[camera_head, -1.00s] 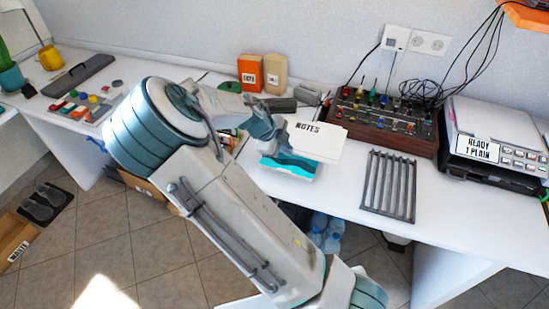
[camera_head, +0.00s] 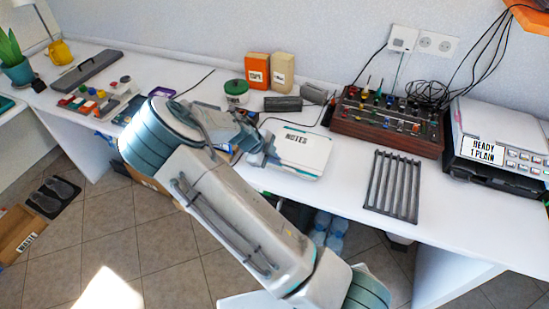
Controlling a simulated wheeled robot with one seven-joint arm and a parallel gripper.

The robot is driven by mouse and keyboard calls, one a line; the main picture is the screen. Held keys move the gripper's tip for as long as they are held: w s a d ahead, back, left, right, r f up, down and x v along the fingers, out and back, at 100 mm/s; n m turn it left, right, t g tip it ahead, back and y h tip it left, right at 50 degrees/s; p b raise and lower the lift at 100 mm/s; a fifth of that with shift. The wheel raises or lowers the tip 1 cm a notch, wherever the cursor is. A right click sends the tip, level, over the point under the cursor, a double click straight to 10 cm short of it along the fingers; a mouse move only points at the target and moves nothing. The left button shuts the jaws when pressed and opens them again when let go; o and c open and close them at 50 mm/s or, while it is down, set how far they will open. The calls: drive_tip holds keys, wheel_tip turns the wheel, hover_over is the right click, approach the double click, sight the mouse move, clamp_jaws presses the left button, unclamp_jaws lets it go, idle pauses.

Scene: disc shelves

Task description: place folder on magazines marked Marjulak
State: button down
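A white item marked NOTES (camera_head: 297,157), which looks like the folder, lies flat on the desk. A teal edge shows along its border; I cannot tell whether that belongs to it or to something beneath. My gripper (camera_head: 266,155) is at its left edge, low over the desk. The fingers are small and partly hidden by my wrist, so I cannot tell whether they are open or shut, or whether they touch it. No label reading Marjulak is legible in this view.
A slatted grey rack (camera_head: 393,187) lies to the right, with a mixer panel (camera_head: 385,122) and a printer (camera_head: 500,140) behind. The desk's front right is clear.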

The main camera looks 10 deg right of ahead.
drive_tip(key=shift+f, duration=0.25)
drive_tip(key=c, duration=1.6)
unclamp_jaws()
drive_tip(key=shift+r, duration=0.1)
drive_tip(key=shift+r, duration=0.15)
